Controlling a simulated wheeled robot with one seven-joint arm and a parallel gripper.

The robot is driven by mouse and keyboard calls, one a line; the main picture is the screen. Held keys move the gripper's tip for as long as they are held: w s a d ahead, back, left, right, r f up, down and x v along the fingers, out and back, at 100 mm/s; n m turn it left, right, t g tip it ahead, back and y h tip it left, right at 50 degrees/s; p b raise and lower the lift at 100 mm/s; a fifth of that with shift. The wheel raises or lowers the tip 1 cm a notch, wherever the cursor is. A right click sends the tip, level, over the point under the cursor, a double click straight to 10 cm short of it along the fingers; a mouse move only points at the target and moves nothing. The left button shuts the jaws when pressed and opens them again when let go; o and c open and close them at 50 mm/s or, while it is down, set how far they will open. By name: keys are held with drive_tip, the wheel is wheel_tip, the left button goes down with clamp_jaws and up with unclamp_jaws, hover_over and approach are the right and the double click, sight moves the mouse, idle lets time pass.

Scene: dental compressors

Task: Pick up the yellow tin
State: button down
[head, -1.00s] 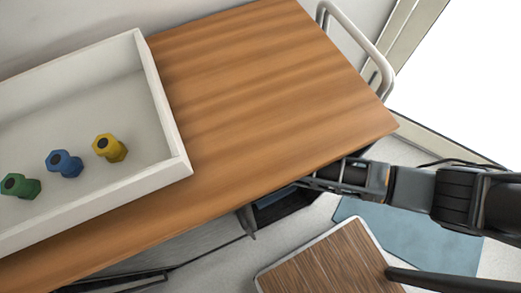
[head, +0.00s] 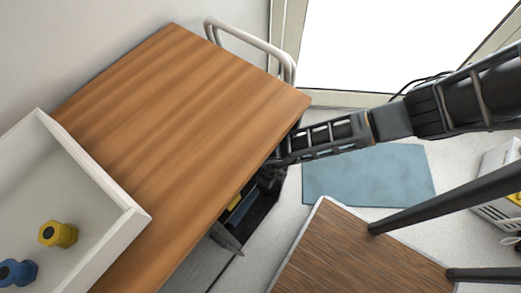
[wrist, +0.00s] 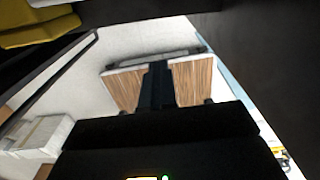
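A yellow thing, which may be the yellow tin (wrist: 38,28), fills the top left corner of the wrist view, close to the camera and cut off by the frame. In the head view a small yellow patch (head: 233,201) shows in the dark open space under the tabletop's front edge; I cannot tell whether it is the same thing. My gripper (head: 272,172) is at that edge, to the right of the patch, dark and partly hidden. Its fingers are not clear in either view, and no hold on anything shows.
The wooden tabletop (head: 185,110) is bare beside a white tray (head: 95,170) holding a yellow hexagonal piece (head: 58,234) and a blue one (head: 17,272). A metal rail (head: 250,42) is at the table's end. A wood-topped surface (head: 345,250) stands in front, near a blue mat (head: 370,175).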

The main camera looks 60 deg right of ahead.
drive_tip(key=shift+s+d, duration=0.15)
drive_tip(key=shift+d, duration=0.2)
drive_tip(key=shift+c, duration=1.9)
unclamp_jaws()
